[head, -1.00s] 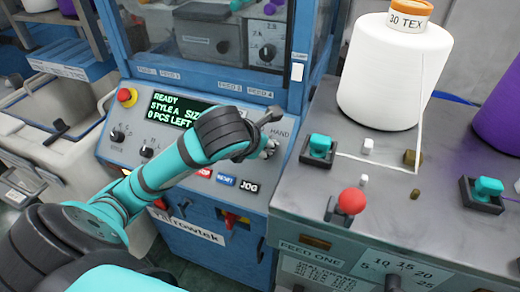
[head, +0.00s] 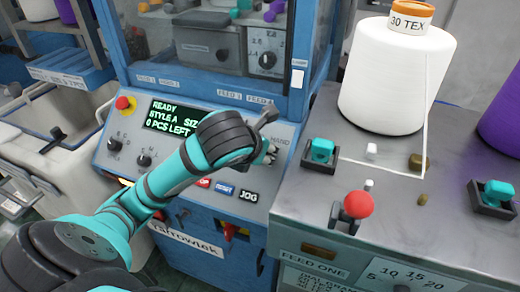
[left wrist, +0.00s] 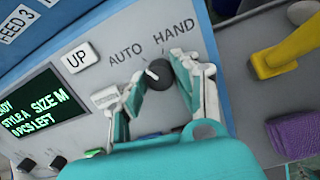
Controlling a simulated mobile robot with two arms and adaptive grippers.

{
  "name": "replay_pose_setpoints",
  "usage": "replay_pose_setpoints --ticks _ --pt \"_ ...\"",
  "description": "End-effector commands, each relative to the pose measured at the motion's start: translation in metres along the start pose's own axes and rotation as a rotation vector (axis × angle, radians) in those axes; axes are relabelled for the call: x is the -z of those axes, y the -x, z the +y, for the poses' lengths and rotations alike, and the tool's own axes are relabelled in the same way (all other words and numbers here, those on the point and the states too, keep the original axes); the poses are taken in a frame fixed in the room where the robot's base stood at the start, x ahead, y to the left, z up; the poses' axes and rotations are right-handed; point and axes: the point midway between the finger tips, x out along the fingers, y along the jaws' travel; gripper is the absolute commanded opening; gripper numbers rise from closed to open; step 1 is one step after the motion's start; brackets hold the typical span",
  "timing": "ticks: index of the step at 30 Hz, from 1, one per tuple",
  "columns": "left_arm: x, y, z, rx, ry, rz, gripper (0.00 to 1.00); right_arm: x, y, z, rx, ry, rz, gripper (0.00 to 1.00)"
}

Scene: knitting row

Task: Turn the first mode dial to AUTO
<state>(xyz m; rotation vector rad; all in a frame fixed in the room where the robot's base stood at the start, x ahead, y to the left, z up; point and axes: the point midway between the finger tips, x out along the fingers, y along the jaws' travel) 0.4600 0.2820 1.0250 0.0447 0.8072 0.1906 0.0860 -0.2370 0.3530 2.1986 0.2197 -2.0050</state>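The first mode dial (left wrist: 160,76) is a small black knob with a white pointer mark, on the sloping blue-grey panel. The AUTO label (left wrist: 126,52) is up and left of it and the HAND label (left wrist: 174,35) is above it in the left wrist view. The pointer mark slants up-left, towards AUTO. My left gripper (left wrist: 157,77) has one finger on each side of the dial and looks shut on it; the exact contact is partly hidden. In the head view my left gripper (head: 266,149) is at the panel's right end and hides the dial. My right gripper is not in view.
A green display (head: 172,116), a red button (head: 123,103), two black dials and the JOG button (head: 248,195) share the panel. To the right, a grey bench holds a white yarn cone (head: 393,80), teal clips and a red-knobbed lever (head: 358,204).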

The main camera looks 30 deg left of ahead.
Motion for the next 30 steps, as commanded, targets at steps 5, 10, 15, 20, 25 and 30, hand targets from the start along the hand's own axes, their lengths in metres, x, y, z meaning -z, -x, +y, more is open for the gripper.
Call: replay_pose_setpoints --ticks 5,10,15,20,25,30 --pt "0.000 0.000 0.000 0.000 0.000 0.000 0.52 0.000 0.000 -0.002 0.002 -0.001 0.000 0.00" --pt "0.000 0.000 0.000 0.000 0.000 0.000 0.52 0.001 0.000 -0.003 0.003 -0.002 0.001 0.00" --pt "-0.003 0.002 0.001 0.000 -0.002 -0.003 0.52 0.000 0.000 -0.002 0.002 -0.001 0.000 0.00" --pt "-0.015 0.013 0.003 -0.003 -0.004 -0.009 0.52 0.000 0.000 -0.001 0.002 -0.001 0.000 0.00" --pt "-0.033 0.031 0.006 -0.004 -0.003 -0.010 0.52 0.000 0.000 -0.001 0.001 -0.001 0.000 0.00" --pt "-0.049 0.049 0.009 -0.003 -0.001 -0.007 0.52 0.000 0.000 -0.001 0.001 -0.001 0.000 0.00"
